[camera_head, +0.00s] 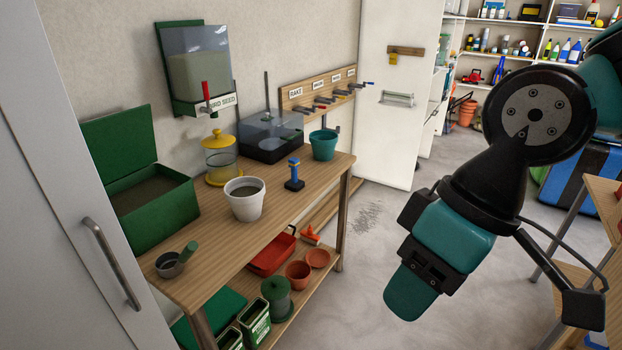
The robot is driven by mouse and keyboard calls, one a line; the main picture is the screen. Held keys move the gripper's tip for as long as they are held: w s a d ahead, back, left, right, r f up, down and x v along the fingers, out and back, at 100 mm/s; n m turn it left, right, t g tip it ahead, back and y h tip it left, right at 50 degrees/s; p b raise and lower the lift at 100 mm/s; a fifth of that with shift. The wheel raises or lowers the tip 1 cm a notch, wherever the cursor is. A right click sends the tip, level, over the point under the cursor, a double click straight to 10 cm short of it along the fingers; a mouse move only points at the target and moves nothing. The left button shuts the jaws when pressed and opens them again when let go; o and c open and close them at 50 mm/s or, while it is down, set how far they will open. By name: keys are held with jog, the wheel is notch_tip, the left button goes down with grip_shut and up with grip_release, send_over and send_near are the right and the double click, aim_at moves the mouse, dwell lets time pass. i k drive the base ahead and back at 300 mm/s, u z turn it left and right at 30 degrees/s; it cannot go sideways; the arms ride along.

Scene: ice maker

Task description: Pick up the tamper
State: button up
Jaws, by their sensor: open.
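The tamper (294,175) stands upright on the wooden workbench (266,219), near its right part. It has a blue handle with a knob on top and a dark square base. It sits to the right of a white pot and in front of a teal pot. My gripper (425,270) is at the right of the view, in the air over the floor, pointing down and left. It is open and well apart from the tamper. Its fingers are partly hidden by its own body.
The white pot (244,200) holds soil. Lower-shelf items include a red tray (270,255). Floor between bench and arm is clear.

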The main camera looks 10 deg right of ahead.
aim_at(294, 184)
jog(key=z, duration=0.4)
jog(key=i, duration=1.45)
jog(key=u, duration=0.8)
jog(key=i, duration=0.5)
jog(key=u, duration=0.55)
